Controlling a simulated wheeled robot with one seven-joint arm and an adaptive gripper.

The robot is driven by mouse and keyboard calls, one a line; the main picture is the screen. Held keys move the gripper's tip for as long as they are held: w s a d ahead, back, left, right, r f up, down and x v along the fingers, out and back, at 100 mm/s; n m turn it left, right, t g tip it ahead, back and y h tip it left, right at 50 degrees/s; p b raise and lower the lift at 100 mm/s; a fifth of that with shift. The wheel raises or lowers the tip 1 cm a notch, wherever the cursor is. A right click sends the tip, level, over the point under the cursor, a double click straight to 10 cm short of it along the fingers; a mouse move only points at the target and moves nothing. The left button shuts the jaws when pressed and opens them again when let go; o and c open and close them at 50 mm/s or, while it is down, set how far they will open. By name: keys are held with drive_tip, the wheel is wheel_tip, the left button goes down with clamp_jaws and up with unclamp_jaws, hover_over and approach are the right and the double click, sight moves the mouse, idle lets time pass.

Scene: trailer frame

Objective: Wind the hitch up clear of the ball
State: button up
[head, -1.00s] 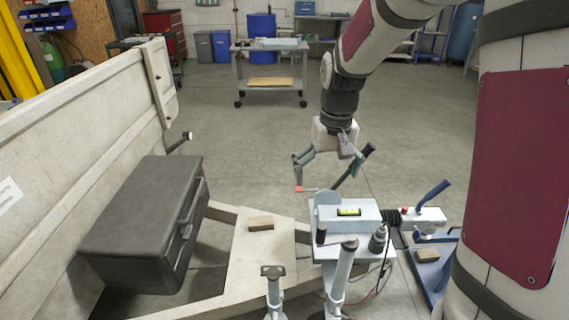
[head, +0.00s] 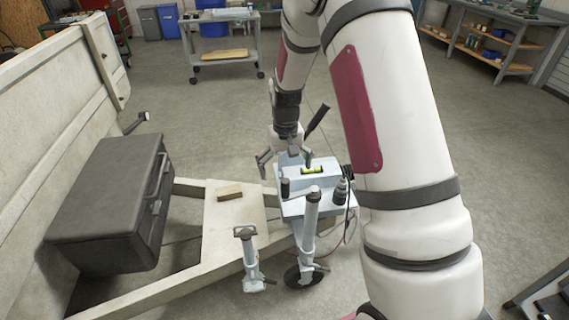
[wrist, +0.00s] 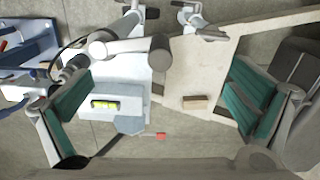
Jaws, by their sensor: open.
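My gripper (head: 284,158) is open and empty, just behind the pale tongue plate (head: 347,207) of the trailer. In the wrist view its green-padded fingers (wrist: 158,98) are wide apart, with the plate's spirit level (wrist: 105,104) and a wood block (wrist: 195,102) between them in the picture. The jockey wheel post (head: 309,225) stands at the plate's near side, its tyre low down. Its crank has a dark grip (head: 285,188), which also shows in the wrist view (wrist: 160,52). My gripper is apart from this grip. The ball is not discernible; my arm hides the coupling end in the head view.
A dark box (head: 110,200) sits on the drawbar by the trailer wall. A prop stand (head: 248,262) is left of the jockey wheel. A black-gripped lever (head: 318,118) rises behind the plate. A blue frame (wrist: 30,45) lies at the wrist view's upper left.

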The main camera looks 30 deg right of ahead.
sight(285, 181)
wheel_tip(285, 181, down, 7)
drive_tip(key=b, duration=0.3)
drive_tip(key=shift+r, duration=0.35)
drive_tip(key=c, duration=0.9)
clamp_jaws()
